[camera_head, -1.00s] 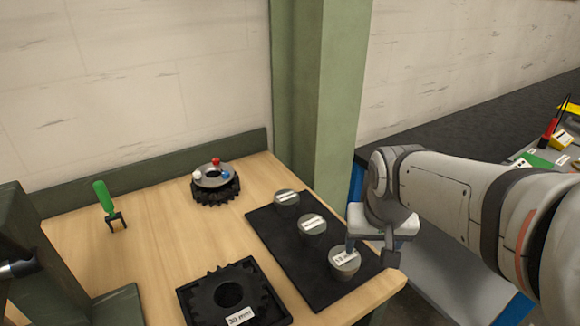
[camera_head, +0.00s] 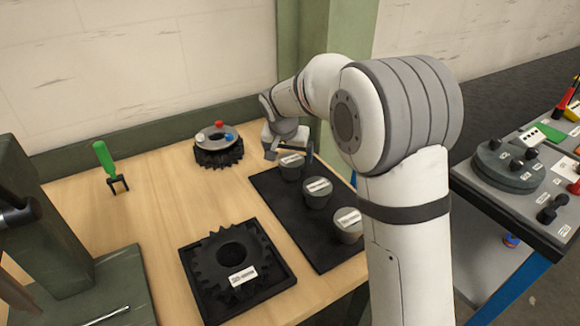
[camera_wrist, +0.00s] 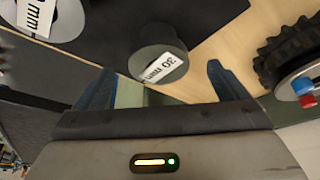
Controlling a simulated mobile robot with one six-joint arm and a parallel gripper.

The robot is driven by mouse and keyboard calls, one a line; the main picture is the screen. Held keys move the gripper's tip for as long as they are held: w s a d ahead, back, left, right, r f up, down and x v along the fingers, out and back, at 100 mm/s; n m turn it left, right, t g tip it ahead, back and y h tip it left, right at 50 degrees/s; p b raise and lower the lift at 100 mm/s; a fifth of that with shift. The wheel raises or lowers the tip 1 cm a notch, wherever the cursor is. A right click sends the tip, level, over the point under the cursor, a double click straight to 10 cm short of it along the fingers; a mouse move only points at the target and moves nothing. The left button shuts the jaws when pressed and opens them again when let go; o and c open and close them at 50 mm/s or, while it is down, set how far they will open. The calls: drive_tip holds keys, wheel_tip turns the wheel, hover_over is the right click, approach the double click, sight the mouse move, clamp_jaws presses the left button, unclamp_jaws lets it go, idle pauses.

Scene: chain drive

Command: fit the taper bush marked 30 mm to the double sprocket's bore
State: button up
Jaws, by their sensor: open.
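Three grey taper bushes stand in a row on a black mat (camera_head: 268,188). In the wrist view, the far one (camera_wrist: 158,50) has a label reading 30 mm; it also shows in the head view (camera_head: 291,170). My gripper (camera_head: 289,152) is open at this far bush; in the wrist view its fingers (camera_wrist: 160,80) point towards the bush, one to each side, with gaps. I cannot tell whether they are level with it. A black toothed sprocket (camera_head: 213,268) with an open, empty bore and a white label, too blurred to read, lies in a square black tray (camera_head: 267,291) at the front.
The middle bush (camera_head: 317,192) and near bush (camera_head: 347,224) stand close by. Another black toothed wheel (camera_head: 218,158), topped by a ring with coloured knobs, stands at the back. A green-handled tool (camera_head: 106,165) stands at left. Bare wood (camera_head: 150,205) lies between.

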sight(291, 160)
drive_tip(key=x, duration=0.5)
drive_tip(key=shift+w+d, duration=0.15)
drive_tip(key=shift+w, duration=0.1)
drive_tip(key=shift+c, duration=0.3)
drive_tip(key=shift+r, duration=0.1)
drive_tip(key=c, duration=1.4)
